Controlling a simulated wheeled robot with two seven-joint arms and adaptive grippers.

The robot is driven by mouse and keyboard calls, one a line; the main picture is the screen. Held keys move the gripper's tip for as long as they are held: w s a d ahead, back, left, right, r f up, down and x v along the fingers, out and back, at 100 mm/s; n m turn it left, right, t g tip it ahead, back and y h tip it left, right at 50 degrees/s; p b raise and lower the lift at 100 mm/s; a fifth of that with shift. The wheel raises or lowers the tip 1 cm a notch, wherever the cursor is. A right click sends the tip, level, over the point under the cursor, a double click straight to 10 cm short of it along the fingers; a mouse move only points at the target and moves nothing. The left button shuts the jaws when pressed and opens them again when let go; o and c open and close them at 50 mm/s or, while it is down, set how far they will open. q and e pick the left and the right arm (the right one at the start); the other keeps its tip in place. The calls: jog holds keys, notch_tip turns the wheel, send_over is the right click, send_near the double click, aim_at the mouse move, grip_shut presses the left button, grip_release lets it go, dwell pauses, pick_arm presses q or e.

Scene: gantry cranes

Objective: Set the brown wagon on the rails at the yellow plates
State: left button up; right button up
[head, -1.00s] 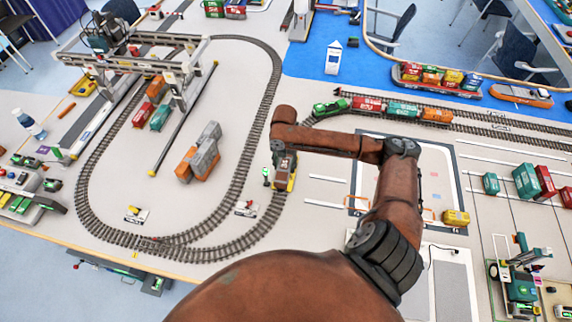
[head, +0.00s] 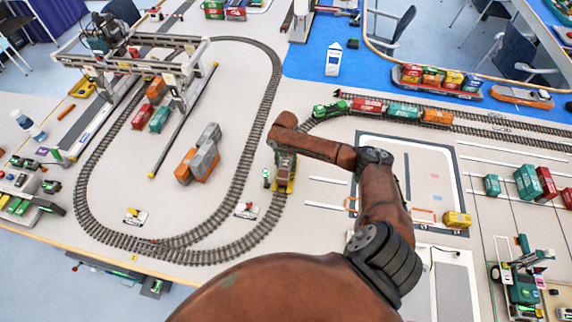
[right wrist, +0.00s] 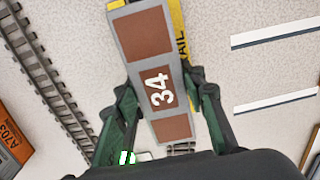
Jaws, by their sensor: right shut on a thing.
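The brown wagon (right wrist: 155,75) fills the middle of the right wrist view, a long grey body with brown panels and a white "34". My right gripper (right wrist: 165,100) is shut on it, with one green finger on each long side. In the head view the gripper (head: 285,158) hangs over the right side of the track loop, and the wagon shows just below it (head: 285,178). A yellow plate (right wrist: 178,16) with black lettering runs beside the wagon, partly hidden by it; yellow also shows under the wagon in the head view (head: 290,187). I cannot tell whether the wheels touch the rails.
A green locomotive (head: 330,109) with wagons stands on the track behind the gripper. Orange and grey containers (head: 197,160) stand inside the loop. A gantry crane (head: 130,60) spans the left side.

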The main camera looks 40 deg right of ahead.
aim_at(286, 163)
jog(key=o, duration=1.4)
jog(key=shift+f, duration=0.1)
jog(key=shift+c, duration=0.2)
notch_tip(286, 163, up, 12)
jog(key=shift+r, duration=0.2)
jog(key=shift+s, duration=0.1)
dwell(0.4)
